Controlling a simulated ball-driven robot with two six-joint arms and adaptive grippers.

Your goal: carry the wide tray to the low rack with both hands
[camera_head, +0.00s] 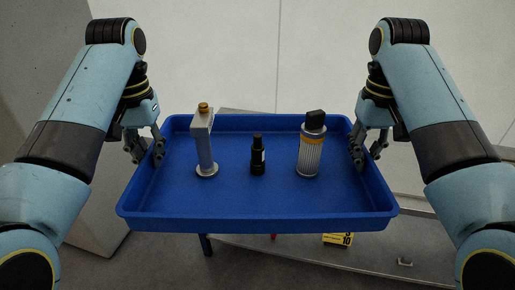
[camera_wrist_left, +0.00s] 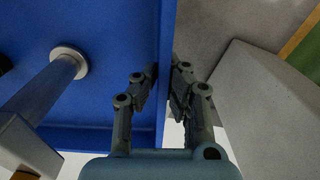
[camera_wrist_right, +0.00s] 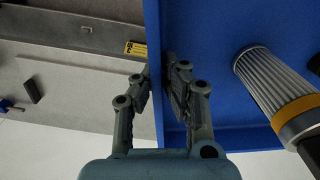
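The wide tray (camera_head: 258,212) is blue, looks roughly level and lies between my arms. In it stand a silver post-like part with a gold cap (camera_head: 205,150), a small black cylinder (camera_head: 258,158) and a ribbed filter with a yellow band and black top (camera_head: 310,152). My left gripper (camera_wrist_left: 165,75) is shut on the tray's left wall, one finger inside and one outside. My right gripper (camera_wrist_right: 163,72) is shut on the right wall in the same way. The filter (camera_wrist_right: 275,85) and silver part (camera_wrist_left: 55,80) also show in the wrist views. I cannot pick out the low rack for certain.
A grey surface (camera_head: 330,256) lies below and beyond the tray, with a yellow number label (camera_head: 338,240) on it. A dark blue leg (camera_head: 206,246) shows under the tray's front edge. A grey block (camera_head: 105,225) stands at left. Pale walls are behind.

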